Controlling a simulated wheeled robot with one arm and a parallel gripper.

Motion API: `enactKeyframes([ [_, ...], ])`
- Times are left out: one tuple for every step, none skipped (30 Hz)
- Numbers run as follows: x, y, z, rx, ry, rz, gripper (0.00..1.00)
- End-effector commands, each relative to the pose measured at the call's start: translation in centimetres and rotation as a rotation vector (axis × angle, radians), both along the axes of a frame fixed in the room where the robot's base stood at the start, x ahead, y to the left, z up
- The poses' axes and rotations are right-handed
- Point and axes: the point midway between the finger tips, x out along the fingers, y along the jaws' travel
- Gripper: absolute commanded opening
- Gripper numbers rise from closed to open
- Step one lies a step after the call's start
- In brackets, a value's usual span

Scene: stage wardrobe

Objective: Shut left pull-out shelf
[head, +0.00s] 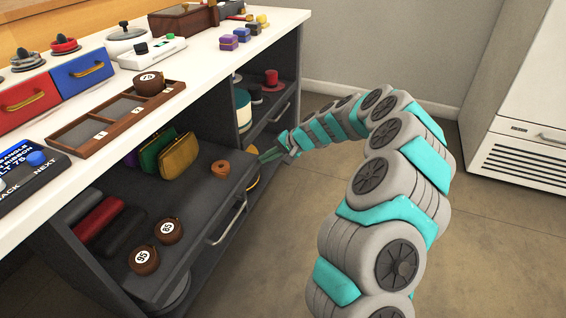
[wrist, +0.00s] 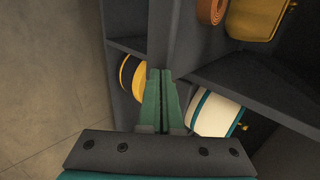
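The left pull-out shelf (head: 190,195) is pulled out from under the counter, with a silver bar handle (head: 228,218) on its front. It carries an orange roll (head: 221,169), a mustard purse (head: 180,157) and brown rolls marked 85 (head: 168,231) and 95 (head: 144,260). My gripper (head: 268,155) is by the shelf's right front corner. In the wrist view, its green fingers (wrist: 161,75) lie side by side and look shut, with nothing visible between them. Their tips are at the end of the shelf's dark front panel (wrist: 164,30); whether they touch it is unclear.
A yellow hat with a black band (wrist: 131,77) and a white hat with a teal band (wrist: 215,113) are close to my fingers in the wrist view. The right-hand bay (head: 268,105) holds more hats. Open floor (head: 480,220) lies to the right.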

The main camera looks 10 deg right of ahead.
Motion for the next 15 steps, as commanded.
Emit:
enactKeyframes([
  [0.6,0.9,-0.2,-0.002,0.001,0.002,0.0],
  [0.9,1.4,-0.2,-0.002,0.0,0.004,0.0],
  [1.3,1.9,-0.2,-0.002,0.0,0.004,0.0],
  [1.6,2.4,-0.2,-0.001,0.0,0.004,0.0],
  [1.9,2.9,-0.2,-0.001,0.0,0.004,0.0],
  [2.3,3.4,-0.2,-0.002,0.001,0.004,0.0],
  [2.5,3.8,-0.2,-0.001,0.002,0.005,0.0],
  [2.8,4.2,-0.1,-0.001,0.0,0.006,0.0],
  [3.2,4.6,-0.1,-0.001,0.0,0.005,0.0],
  [3.4,4.9,-0.1,-0.001,0.0,0.005,0.0],
  [3.6,5.2,-0.1,-0.001,0.0,0.005,0.0],
  [3.9,5.6,-0.1,-0.003,0.0,0.004,0.0],
  [4.1,5.8,-0.1,-0.001,0.001,0.003,0.0],
  [4.3,6.0,-0.2,0.0,0.002,0.003,0.0],
  [4.5,6.3,-0.2,0.0,0.002,0.002,0.0],
])
